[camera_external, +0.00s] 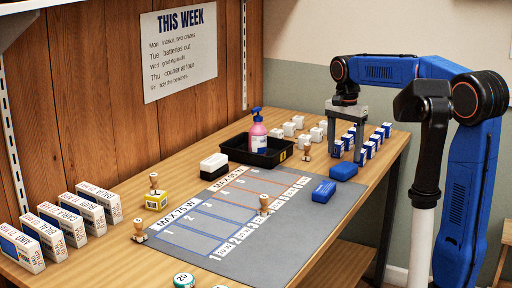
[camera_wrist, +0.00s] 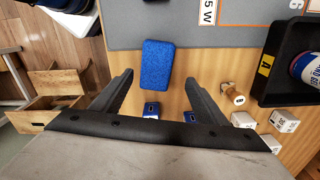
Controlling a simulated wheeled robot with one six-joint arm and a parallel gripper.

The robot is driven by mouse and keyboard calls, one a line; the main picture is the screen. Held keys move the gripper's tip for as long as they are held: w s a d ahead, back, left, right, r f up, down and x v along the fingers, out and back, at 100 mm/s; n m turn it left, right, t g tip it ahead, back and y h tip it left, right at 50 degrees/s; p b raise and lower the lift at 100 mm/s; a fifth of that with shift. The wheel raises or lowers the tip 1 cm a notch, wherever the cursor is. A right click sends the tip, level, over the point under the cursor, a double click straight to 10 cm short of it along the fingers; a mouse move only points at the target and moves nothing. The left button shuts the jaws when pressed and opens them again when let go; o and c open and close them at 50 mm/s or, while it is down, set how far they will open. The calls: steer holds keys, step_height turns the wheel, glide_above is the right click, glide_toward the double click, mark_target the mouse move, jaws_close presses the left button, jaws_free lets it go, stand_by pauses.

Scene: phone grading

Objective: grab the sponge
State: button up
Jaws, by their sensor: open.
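A blue, rough-textured sponge (camera_wrist: 157,64) lies on the wood beside the grey mat's edge in the wrist view. It appears to be the blue block (camera_external: 343,172) at the mat's far right corner in the external view. My gripper (camera_external: 347,150) is open and empty, pointing down above the table beyond the sponge. In the wrist view the fingertips of my gripper (camera_wrist: 160,80) spread either side of the sponge's lower part in the picture; they look higher than it, without contact.
A similar blue block (camera_external: 323,191) lies on the grey mat (camera_external: 285,240). Small blue-and-white boxes (camera_external: 362,155) stand just beyond my gripper. A black tray (camera_external: 235,150) holds a pink bottle (camera_external: 258,135). A wooden stamp (camera_wrist: 232,93) stands right of my fingers in the wrist view.

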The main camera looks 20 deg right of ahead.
mark_target(344, 166)
steer(key=shift+s+f, duration=0.15)
steer(key=shift+f, duration=0.75)
steer(key=shift+s+f, duration=0.2)
steer(key=shift+f, duration=0.75)
steer(key=shift+s+f, duration=0.15)
steer(key=shift+f, duration=0.75)
steer(key=c, duration=1.1)
